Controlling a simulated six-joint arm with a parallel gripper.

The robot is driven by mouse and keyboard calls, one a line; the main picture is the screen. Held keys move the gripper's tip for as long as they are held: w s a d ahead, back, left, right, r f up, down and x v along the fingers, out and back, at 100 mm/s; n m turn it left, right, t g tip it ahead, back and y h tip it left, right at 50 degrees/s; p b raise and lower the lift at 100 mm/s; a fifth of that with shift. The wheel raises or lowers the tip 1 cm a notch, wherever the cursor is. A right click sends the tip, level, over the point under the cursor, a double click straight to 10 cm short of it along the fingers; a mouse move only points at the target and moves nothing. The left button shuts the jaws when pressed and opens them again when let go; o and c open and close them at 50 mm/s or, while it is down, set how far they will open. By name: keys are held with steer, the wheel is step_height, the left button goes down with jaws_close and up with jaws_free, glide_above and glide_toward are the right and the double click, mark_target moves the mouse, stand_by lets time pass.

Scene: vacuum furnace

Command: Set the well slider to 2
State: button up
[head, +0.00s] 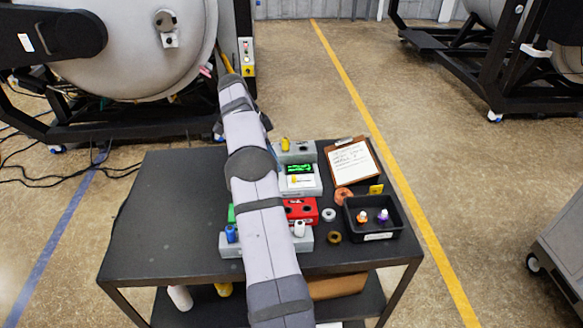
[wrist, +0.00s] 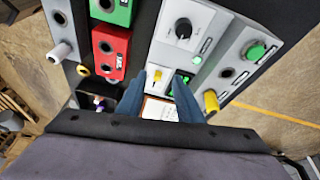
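The well slider appears to be the small yellow knob (head: 294,180) on a pale box below a lit green display (head: 299,168). In the wrist view the yellow knob (wrist: 157,75) shows between my two blue fingers, on the pale panel, with the green display (wrist: 182,83) partly behind the right finger. My gripper (wrist: 159,82) is open, with a clear gap between the fingertips and nothing held. I cannot tell whether a finger touches the knob or how far above it they are. The slider's scale is too small to read.
A red box (head: 301,210), a grey box with a yellow knob (head: 285,144) and a front block with a white peg (head: 299,229) stand close by. A clipboard (head: 352,163), rings and a black tray (head: 373,235) lie to the right. The cart's left side is clear.

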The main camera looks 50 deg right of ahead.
mark_target(294, 176)
steer(key=shift+m, duration=0.9)
steer(key=shift+s+d+f+p, duration=0.35)
steer(key=shift+s+d+f, duration=0.3)
steer(key=shift+f, duration=0.4)
steer(key=shift+s+d+f+p, duration=0.5)
steer(key=shift+d+f, duration=0.3)
steer(key=shift+f, duration=0.3)
steer(key=shift+s+d+f+p, duration=0.25)
steer(key=shift+s+d+f, duration=0.45)
steer(key=shift+f, duration=0.35)
jaws_close()
